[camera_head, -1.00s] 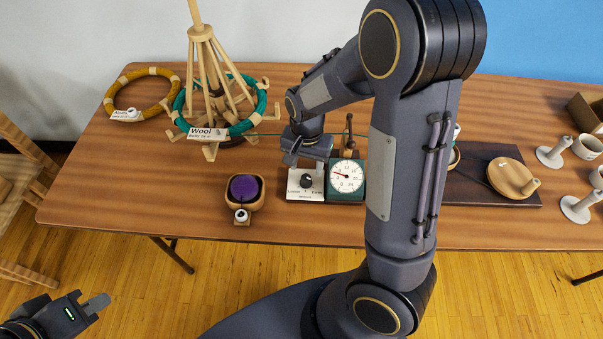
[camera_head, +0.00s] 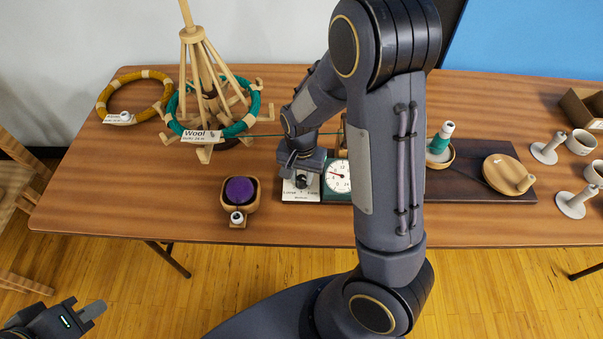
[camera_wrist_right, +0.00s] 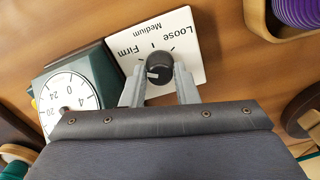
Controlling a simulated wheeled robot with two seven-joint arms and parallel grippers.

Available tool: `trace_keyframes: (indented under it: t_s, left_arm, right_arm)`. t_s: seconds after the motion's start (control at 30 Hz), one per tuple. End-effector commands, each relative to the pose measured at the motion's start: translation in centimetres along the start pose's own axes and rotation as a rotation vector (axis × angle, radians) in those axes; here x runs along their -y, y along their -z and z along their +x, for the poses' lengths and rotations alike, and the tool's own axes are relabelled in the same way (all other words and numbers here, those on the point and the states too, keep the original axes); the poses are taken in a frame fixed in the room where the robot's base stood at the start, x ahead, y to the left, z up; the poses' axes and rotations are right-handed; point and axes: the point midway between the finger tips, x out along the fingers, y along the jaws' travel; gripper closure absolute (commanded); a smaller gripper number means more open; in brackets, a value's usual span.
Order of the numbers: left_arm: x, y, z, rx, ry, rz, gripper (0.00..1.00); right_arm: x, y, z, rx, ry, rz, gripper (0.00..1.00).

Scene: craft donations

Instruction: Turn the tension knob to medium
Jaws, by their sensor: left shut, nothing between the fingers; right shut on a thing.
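The tension knob (camera_wrist_right: 160,67) is dark and round with a white pointer mark, on a white plate (camera_wrist_right: 186,38) lettered Loose, Medium and Firm. In the right wrist view the lettering is upside down, and the mark lies on the knob's left, the Firm side. My right gripper (camera_wrist_right: 159,72) is shut on the knob, one finger on each side. In the head view the plate (camera_head: 292,193) shows below my right gripper (camera_head: 301,178), which partly hides the knob. My left gripper (camera_head: 88,308) is shut and empty at the lower left, away from the table.
A green box with a white dial (camera_head: 337,176) stands right beside the plate. A wooden bowl with purple yarn (camera_head: 240,191) is to the left. A wooden yarn swift (camera_head: 205,85) with green wool stands behind, with a strand running right. The front table edge (camera_head: 130,232) is clear.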

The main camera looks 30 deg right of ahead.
Motion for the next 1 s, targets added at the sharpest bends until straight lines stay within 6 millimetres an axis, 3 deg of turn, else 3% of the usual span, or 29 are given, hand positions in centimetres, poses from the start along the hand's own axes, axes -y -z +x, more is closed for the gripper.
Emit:
trace_keyframes:
  t_s: [0.47,1.0]
  left_arm:
    - [-0.3,0.4,-0.8,0.000,0.000,0.000,1.00]
    - [-1.4,1.6,-3.2,0.000,0.000,0.000,1.00]
  right_arm:
    - [0.0,0.0,-0.2,0.000,-0.001,0.146,0.96]
    - [0.0,0.0,-0.3,-0.001,-0.002,0.639,0.96]
